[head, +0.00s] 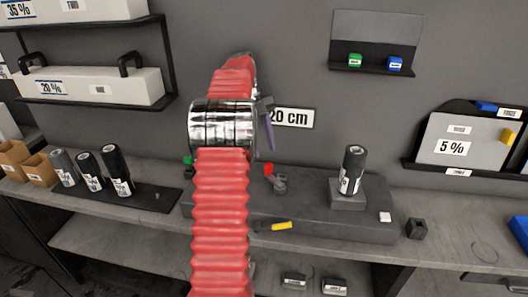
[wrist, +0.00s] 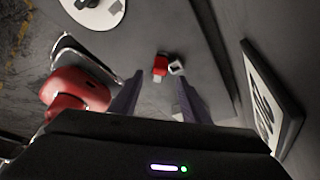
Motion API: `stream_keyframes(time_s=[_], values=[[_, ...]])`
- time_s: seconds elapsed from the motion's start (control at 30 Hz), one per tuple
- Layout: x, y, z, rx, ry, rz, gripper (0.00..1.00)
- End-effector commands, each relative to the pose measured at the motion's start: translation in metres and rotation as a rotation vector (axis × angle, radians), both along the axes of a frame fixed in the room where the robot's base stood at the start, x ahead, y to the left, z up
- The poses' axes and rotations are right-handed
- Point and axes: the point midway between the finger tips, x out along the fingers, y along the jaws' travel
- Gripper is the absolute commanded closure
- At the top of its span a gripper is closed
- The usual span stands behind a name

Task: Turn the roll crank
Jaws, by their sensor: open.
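A small grey crank with a red knob (head: 268,169) stands on the dark raised block (head: 317,225) on the bench, below the "20 cm" sign. The red knob also shows in the wrist view (wrist: 160,66), beside a small pale square-ended part. My gripper (head: 266,128) is above the crank, its purple fingers pointing down, partly hidden by my arm. In the wrist view my gripper (wrist: 156,86) is open and empty, with the knob beyond the gap between the fingertips. A black roll (head: 352,170) stands upright on a small plinth on the block's right.
A yellow-handled item (head: 282,226) lies at the block's front edge. The "20 cm" sign (head: 289,118) is on the wall behind. Several black rolls (head: 115,170) stand at the left. A shelf (head: 372,68) holds green and blue blocks. My red arm hides the block's left part.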

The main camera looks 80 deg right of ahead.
Motion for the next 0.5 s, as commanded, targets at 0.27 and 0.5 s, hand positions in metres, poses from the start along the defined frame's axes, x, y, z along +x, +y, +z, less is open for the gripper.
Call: stream_keyframes(time_s=[0.27,0.5], values=[[0.000,0.000,0.001,0.000,0.000,0.000,0.58],[0.004,0.000,0.013,-0.019,-0.002,0.006,0.66]])
